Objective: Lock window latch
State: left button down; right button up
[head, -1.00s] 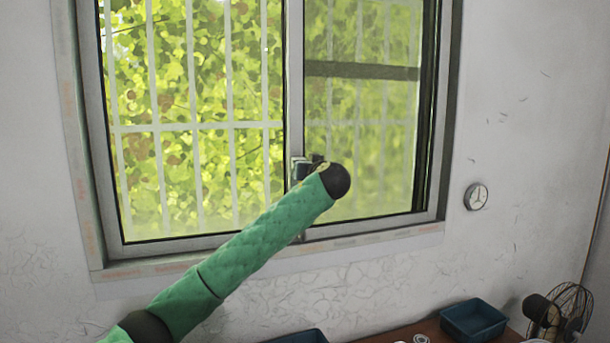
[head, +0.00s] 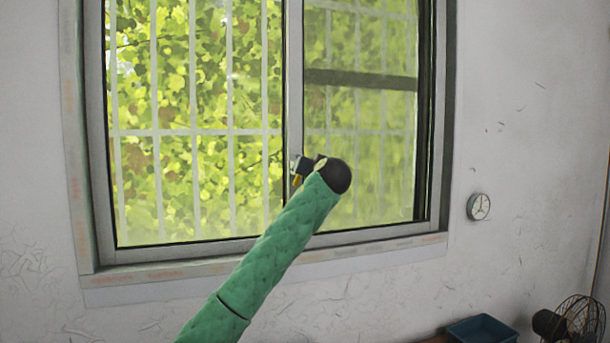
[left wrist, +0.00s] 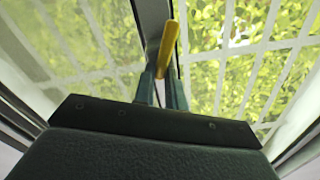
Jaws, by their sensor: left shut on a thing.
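The window latch shows as a yellow lever (left wrist: 167,45) in the left wrist view, beside the dark middle frame post of the sliding window. A small bit of yellow also shows in the head view (head: 297,181). My left gripper (left wrist: 162,78) is shut on the lever, with one finger on each side of its lower end. In the head view my left gripper (head: 298,170) is at the middle post (head: 294,80), partly hidden by my green arm and its dark wrist. The latch body is mostly hidden. My right gripper is not in view.
The window frame (head: 190,249) surrounds two glass panes with white bars and leaves outside. A round dial (head: 479,206) hangs on the wall to the right. A blue tray (head: 482,330) and a fan (head: 580,318) stand at the lower right.

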pick_arm(q)
jog(key=shift+d+f+m+b, duration=0.2)
jog(key=shift+m+b, duration=0.3)
jog(key=shift+m, duration=2.8)
jog(key=shift+d+f+m+b, duration=0.15)
jog(key=shift+m+b, duration=0.35)
jog(key=shift+m, duration=2.8)
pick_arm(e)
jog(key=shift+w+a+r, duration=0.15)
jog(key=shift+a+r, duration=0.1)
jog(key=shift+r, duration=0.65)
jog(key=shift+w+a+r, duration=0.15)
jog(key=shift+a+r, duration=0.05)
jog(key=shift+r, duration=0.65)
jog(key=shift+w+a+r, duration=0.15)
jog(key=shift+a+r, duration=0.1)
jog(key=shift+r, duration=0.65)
pick_arm(q)
jog(key=shift+a, duration=0.1)
jog(key=c, duration=1.4)
grip_release()
jog(key=shift+w, duration=0.1)
jog(key=shift+c, duration=0.2)
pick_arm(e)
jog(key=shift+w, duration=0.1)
